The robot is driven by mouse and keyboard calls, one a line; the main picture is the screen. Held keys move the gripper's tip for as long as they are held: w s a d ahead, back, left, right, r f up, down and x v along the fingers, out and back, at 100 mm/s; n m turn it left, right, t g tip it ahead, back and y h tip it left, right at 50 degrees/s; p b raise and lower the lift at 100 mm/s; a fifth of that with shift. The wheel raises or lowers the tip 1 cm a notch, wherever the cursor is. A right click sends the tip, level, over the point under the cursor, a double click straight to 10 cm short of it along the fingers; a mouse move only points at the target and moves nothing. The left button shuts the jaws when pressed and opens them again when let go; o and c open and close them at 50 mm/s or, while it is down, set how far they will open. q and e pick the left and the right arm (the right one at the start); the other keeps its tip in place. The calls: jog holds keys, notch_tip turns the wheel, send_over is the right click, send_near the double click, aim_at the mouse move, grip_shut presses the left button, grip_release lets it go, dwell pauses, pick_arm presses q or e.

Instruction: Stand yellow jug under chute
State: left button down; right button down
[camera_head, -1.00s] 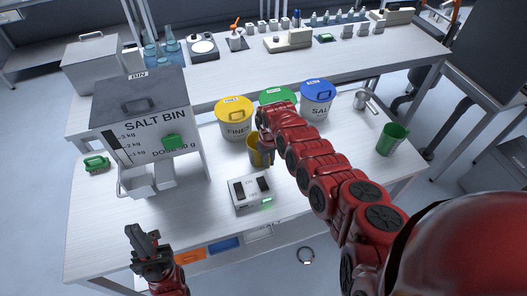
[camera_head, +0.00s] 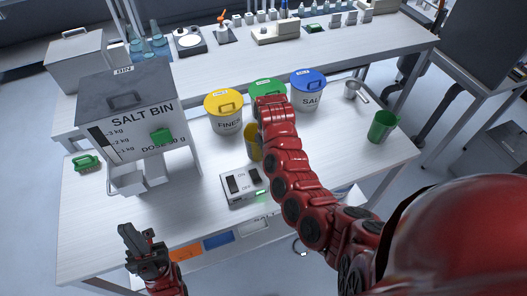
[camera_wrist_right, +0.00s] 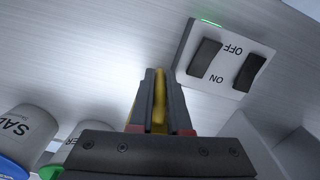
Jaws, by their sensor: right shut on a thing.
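The yellow jug (camera_head: 250,146) is in the middle of the table in the head view, partly hidden behind my right arm. My right gripper is shut on it; in the wrist view a yellow strip of the jug (camera_wrist_right: 159,98) shows between the dark fingers (camera_wrist_right: 158,105). The salt bin (camera_head: 130,125) stands at the left, with a pale open chute or tray part (camera_head: 127,181) low at its front. The jug is well to the right of it. My left gripper (camera_head: 137,240) is empty near the front left edge; its jaw gap is unclear.
A grey switch box (camera_head: 242,185) stands in front of the jug. Yellow, green and blue lidded pails (camera_head: 308,95) stand behind. A green cup (camera_head: 382,126) is at the right, a green-handled item (camera_head: 87,162) at the far left. The table between bin and switch box is clear.

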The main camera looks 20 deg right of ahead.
jog(key=s+d+r+p, duration=0.15)
jog(key=s+d, duration=0.25)
jog(key=s, duration=0.7)
jog(key=b, duration=0.5)
send_near(256, 129)
jog(key=shift+n, duration=0.4)
jog(key=s+f, duration=0.2)
jog(key=s+a+f, duration=0.1)
jog(key=s+f, duration=0.1)
jog(key=f, duration=0.1)
jog(key=shift+f, duration=0.1)
jog(key=w+a+r+b, duration=0.2)
jog(key=shift+w+r, duration=0.15)
jog(key=shift+r, duration=0.1)
jog(key=shift+s+a+r+m+b, duration=0.1)
jog(key=shift+s+r+m+b, duration=0.2)
jog(key=shift+r+m+b, duration=0.35)
jog(key=shift+s+r+m+b, duration=0.3)
jog(key=shift+r+m+b, duration=0.15)
jog(key=shift+r, duration=0.3)
jog(key=shift+s+r+m+b, duration=0.3)
jog(key=shift+r+m+b, duration=0.2)
jog(key=shift+r+m, duration=0.15)
